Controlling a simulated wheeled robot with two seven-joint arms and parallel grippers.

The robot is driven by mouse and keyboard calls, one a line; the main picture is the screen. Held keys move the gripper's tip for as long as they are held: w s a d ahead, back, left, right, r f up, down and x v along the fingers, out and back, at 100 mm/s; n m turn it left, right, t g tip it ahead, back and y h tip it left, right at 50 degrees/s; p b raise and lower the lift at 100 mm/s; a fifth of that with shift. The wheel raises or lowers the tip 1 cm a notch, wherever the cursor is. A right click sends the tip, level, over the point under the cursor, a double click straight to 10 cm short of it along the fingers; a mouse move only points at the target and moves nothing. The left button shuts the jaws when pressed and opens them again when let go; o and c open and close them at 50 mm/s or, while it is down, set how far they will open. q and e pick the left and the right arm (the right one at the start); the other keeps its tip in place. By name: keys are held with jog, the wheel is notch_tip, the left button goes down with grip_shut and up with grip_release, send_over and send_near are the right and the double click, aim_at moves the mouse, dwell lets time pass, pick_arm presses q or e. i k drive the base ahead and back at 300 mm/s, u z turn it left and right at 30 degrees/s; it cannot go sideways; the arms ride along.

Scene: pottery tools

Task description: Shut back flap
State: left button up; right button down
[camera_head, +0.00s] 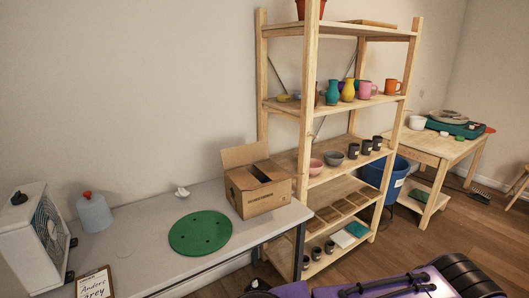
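A brown cardboard box (262,199) stands at the right end of the grey table. Its back flap (243,155) stands up, tilted back toward the wall. A dark gap shows at the top of the box, so it is at least partly open there. The inside is too dark to make out. Neither of my grippers can be made out in the head view, and nothing touches the box.
A green round mat (200,232) lies left of the box on the table (140,246). A wooden shelf (308,110) with cups and vases rises close to the box's right. A jug (94,213) and a fan (45,232) stand at the left.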

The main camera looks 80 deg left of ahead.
aim_at(235, 156)
jog(key=k, duration=0.95)
jog(key=u, duration=1.8)
